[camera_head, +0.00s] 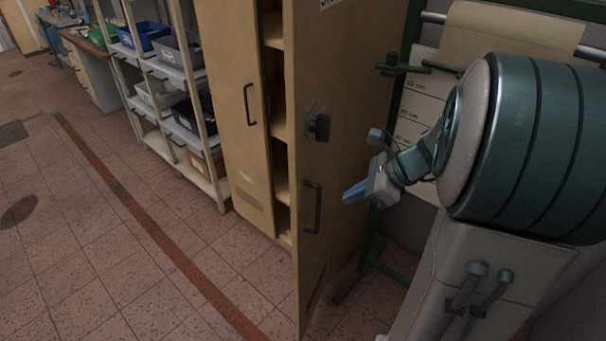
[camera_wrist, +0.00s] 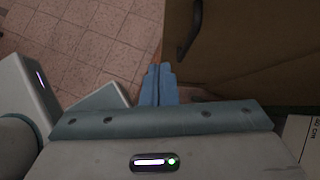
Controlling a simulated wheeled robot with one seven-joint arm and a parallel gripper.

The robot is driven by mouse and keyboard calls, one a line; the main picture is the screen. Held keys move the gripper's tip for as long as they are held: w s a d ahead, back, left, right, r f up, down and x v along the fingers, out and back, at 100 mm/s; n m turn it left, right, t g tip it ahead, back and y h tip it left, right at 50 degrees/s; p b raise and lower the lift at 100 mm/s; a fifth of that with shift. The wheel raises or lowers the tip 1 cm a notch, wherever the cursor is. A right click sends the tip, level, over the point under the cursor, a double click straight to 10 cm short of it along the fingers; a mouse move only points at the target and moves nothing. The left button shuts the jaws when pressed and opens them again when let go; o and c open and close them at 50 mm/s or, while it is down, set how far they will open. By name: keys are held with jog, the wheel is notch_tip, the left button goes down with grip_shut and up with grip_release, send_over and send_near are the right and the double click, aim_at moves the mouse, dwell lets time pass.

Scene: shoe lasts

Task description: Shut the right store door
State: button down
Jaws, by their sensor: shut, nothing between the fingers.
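The tan store cabinet has its right door (camera_head: 345,95) swung open, with its outer face toward my arm. A dark bar handle (camera_head: 312,207) and a dark lock knob (camera_head: 319,127) are on that face. The left door (camera_head: 232,110) looks shut. My gripper (camera_head: 352,193) has its blue fingers together and empty, on the outer-face side of the right door, right of the handle. In the wrist view the fingers (camera_wrist: 158,84) point toward the lower edge of the door (camera_wrist: 245,45), with the handle (camera_wrist: 188,36) above them. I cannot tell whether they touch the door.
Cabinet shelves (camera_head: 279,128) show in the gap between the doors. A rack (camera_head: 215,185) with several bins stands left of the cabinet. A green-framed stand with a marked sheet (camera_head: 415,105) is close behind my arm. The tiled floor (camera_head: 110,255) at left is clear.

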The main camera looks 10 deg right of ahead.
jog(key=w+d+m, duration=0.1)
jog(key=d+m, duration=0.1)
send_near(301, 202)
notch_tip(301, 202, down, 4)
jog(key=s, duration=0.1)
jog(key=w+a+p, duration=0.1)
jog(key=w+a, duration=0.1)
jog(key=shift+a+t+p, duration=0.3)
jog(key=shift+p, duration=0.05)
jog(key=shift+w+a+f, duration=0.1)
jog(key=shift+w+a, duration=0.2)
jog(key=shift+a, duration=0.1)
